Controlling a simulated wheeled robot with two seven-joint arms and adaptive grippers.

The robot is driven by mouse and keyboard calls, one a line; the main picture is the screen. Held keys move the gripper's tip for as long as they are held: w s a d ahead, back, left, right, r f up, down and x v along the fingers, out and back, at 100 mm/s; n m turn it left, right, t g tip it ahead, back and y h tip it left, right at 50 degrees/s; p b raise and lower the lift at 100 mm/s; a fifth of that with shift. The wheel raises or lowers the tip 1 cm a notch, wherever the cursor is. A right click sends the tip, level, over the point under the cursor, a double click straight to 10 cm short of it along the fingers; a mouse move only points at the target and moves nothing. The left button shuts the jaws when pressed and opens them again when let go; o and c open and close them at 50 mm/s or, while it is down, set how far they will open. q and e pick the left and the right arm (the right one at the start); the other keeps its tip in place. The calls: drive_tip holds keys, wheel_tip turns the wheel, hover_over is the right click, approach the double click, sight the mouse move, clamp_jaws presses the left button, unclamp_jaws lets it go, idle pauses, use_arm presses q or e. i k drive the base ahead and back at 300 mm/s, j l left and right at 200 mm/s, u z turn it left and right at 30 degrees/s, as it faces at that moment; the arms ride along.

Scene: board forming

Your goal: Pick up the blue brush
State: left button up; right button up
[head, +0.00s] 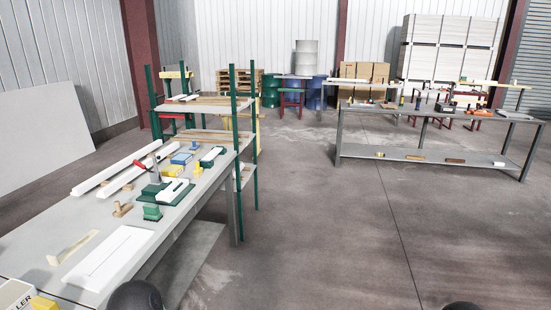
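Two small blue items lie on the grey workbench (207,191) at the left in the head view. One is a flat blue block (181,158); the other is a smaller blue piece (193,146) just behind it. They are too small to tell which is the brush. Neither gripper is in view. Two dark rounded parts at the bottom edge appear to be my own arms, well apart from the blue items.
Around the blue items are a yellow block (171,171), a yellow-handled tool (197,168), a green block (151,212), long white strips (112,170) and a white panel (107,256). Green posts (234,100) rise behind the bench. The floor (330,235) to the right is clear.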

sight(195, 149)
drive_tip(key=i+u, duration=0.15)
drive_tip(key=i, duration=0.5)
drive_tip(key=i+l+u, duration=0.1)
drive_tip(key=i, duration=0.5)
drive_tip(key=i+l+u, duration=0.15)
drive_tip(key=i+l, duration=0.15)
drive_tip(key=i, duration=0.35)
drive_tip(key=i+l+u, duration=0.15)
drive_tip(key=i+u, duration=0.15)
drive_tip(key=u, duration=0.15)
drive_tip(key=i+l+u, duration=0.2)
drive_tip(key=u, duration=0.2)
drive_tip(key=i+l+u, duration=0.3)
drive_tip(key=u, duration=0.15)
drive_tip(key=i+l+u, duration=0.2)
drive_tip(key=l+u, duration=0.2)
drive_tip(key=i+l+u, duration=0.1)
drive_tip(key=l+u, duration=0.35)
